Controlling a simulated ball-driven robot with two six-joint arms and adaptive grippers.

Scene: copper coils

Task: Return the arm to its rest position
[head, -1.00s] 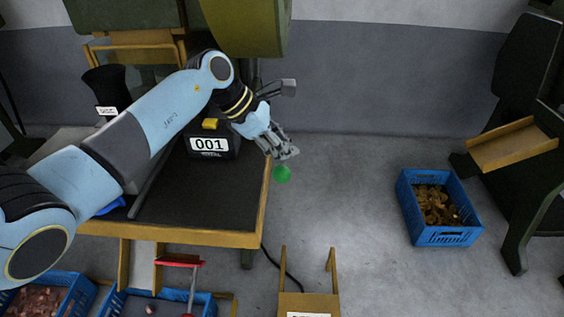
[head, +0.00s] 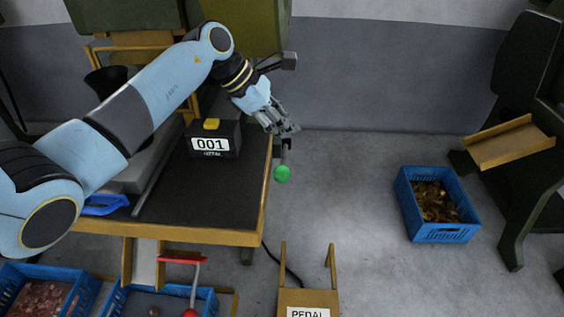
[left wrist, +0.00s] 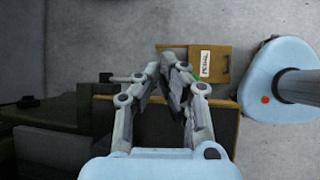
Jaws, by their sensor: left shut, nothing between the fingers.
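My left arm (head: 150,95) reaches in from the left above the work table. My left gripper (head: 285,140) hangs at the table's right edge, shut and empty. Its closed fingers (left wrist: 168,72) also show in the left wrist view, with the table edge and pedal below them. A green ball-shaped marker (head: 282,174) shows just below the fingertips in the head view. My right gripper is not in view.
The table (head: 225,195) carries a black box (head: 212,140) labelled 001. The wooden pedal (head: 309,300) is on the floor in front. A blue crate (head: 439,236) of brass-coloured pieces stands at right. Other blue crates (head: 85,292) are at lower left.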

